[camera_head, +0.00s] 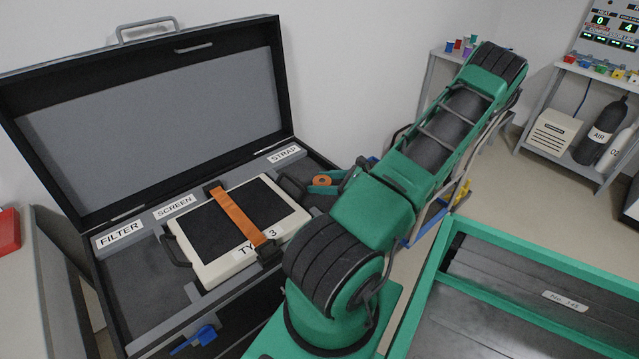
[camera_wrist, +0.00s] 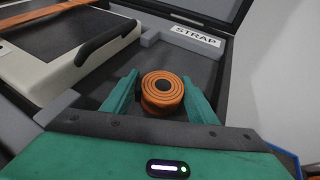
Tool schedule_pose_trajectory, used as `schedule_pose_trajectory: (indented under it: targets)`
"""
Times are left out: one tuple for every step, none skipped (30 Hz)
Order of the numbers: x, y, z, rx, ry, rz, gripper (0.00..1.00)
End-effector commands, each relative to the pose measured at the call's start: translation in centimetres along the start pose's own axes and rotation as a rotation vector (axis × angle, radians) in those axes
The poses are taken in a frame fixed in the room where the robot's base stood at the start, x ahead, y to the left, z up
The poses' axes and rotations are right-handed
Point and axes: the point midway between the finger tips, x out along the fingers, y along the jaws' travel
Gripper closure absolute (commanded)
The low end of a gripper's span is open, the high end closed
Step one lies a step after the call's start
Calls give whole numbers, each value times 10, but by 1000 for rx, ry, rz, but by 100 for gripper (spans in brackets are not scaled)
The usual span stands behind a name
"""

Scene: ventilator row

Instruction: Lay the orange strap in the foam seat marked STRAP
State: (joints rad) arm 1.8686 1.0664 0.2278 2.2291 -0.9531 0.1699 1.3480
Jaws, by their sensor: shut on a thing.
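The orange strap is a rolled coil (camera_wrist: 162,92) between the two green fingers of my gripper (camera_wrist: 160,98) in the wrist view. The gripper is shut on it. In the head view the coil (camera_head: 322,181) shows at the right end of the case, beside my green arm. The seat label STRAP (camera_wrist: 195,36) is just beyond the coil in the wrist view, and the label also shows in the head view (camera_head: 284,154). The dark foam seat (camera_wrist: 192,62) lies below and around the coil. I cannot tell whether the coil touches the foam floor.
The open black case (camera_head: 140,345) holds a cream screen unit (camera_head: 200,270) with an orange band (camera_head: 237,217) across it. Labels FILTER (camera_head: 119,233) and SCREEN (camera_head: 175,206) mark other seats. A grey foam divider (camera_wrist: 150,36) and the raised lid (camera_head: 160,125) border the strap seat.

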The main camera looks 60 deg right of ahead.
Motion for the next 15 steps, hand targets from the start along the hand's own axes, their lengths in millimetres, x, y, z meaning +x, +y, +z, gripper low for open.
schedule_pose_trajectory:
  targets:
    - [0, 0, 0, -1, 0, 0, 70]
    - [0, 0, 0, -1, 0, 0, 70]
    - [0, 0, 0, -1, 0, 0, 70]
    - [0, 0, 0, -1, 0, 0, 70]
    - [0, 0, 0, -1, 0, 0, 70]
    - [0, 0, 0, 0, 0, 0, 70]
    - [0, 0, 0, 0, 0, 0, 70]
    - [1, 0, -1, 0, 0, 0, 70]
    - [0, 0, -1, 0, 0, 0, 38]
    - [0, 0, -1, 0, 0, 0, 30]
    - [0, 0, -1, 0, 0, 0, 28]
    - [0, 0, -1, 0, 0, 0, 28]
    - [0, 0, -1, 0, 0, 0, 28]
    - [0, 0, -1, 0, 0, 0, 28]
    - [0, 0, -1, 0, 0, 0, 28]
